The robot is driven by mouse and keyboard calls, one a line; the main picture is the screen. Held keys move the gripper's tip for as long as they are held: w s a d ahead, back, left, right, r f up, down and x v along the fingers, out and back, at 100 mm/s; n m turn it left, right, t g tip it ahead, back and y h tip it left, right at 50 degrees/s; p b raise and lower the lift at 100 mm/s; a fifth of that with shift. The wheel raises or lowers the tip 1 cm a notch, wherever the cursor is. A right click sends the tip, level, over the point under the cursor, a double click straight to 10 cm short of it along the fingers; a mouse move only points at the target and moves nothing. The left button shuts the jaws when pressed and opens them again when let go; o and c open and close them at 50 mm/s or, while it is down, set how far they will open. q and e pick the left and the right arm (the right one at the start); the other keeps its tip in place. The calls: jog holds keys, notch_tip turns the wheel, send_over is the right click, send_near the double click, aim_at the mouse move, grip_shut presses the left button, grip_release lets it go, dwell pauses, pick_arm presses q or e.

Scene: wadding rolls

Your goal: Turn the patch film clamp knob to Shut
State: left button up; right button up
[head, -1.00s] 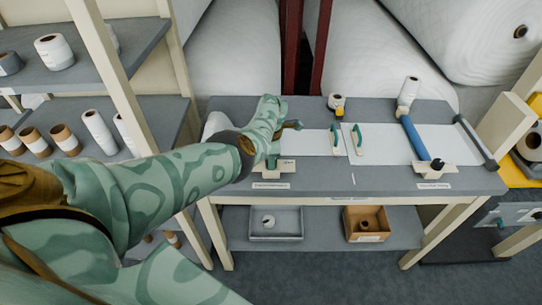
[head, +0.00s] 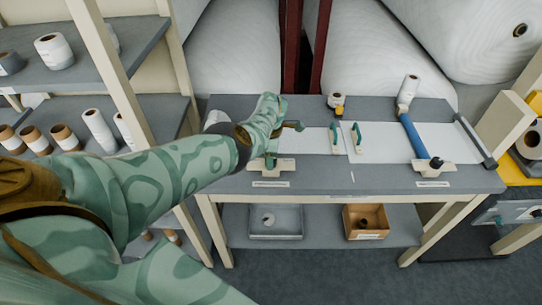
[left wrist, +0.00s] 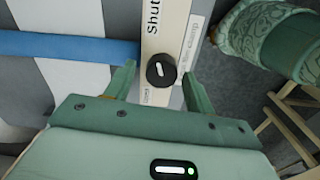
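The clamp knob (left wrist: 161,70) is a round black knob with a white mark line, on a cream plate (left wrist: 165,25). The word "Shut" is printed beyond the knob, and a smaller label is partly visible on the near side. The mark line runs roughly along the plate. My left gripper (left wrist: 160,73) is open, with one finger on each side of the knob; I cannot tell whether they touch it. In the head view my left gripper (head: 281,143) is over the left end of the bench and hides the knob. My right gripper is not in view.
A blue bar (left wrist: 70,46) runs to the plate. On the grey bench (head: 385,183), a second station has a blue bar (head: 414,136) and black knob (head: 437,163). Teal-handled tools (head: 356,137) lie mid-bench. A tray (head: 276,235) and box (head: 365,235) sit below.

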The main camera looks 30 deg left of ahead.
pick_arm(q)
notch_tip(320, 180, up, 8)
jog(key=p, duration=0.6)
notch_tip(320, 180, up, 8)
jog(key=p, duration=0.2)
jog(key=shift+p, duration=0.4)
jog(key=shift+r, duration=0.1)
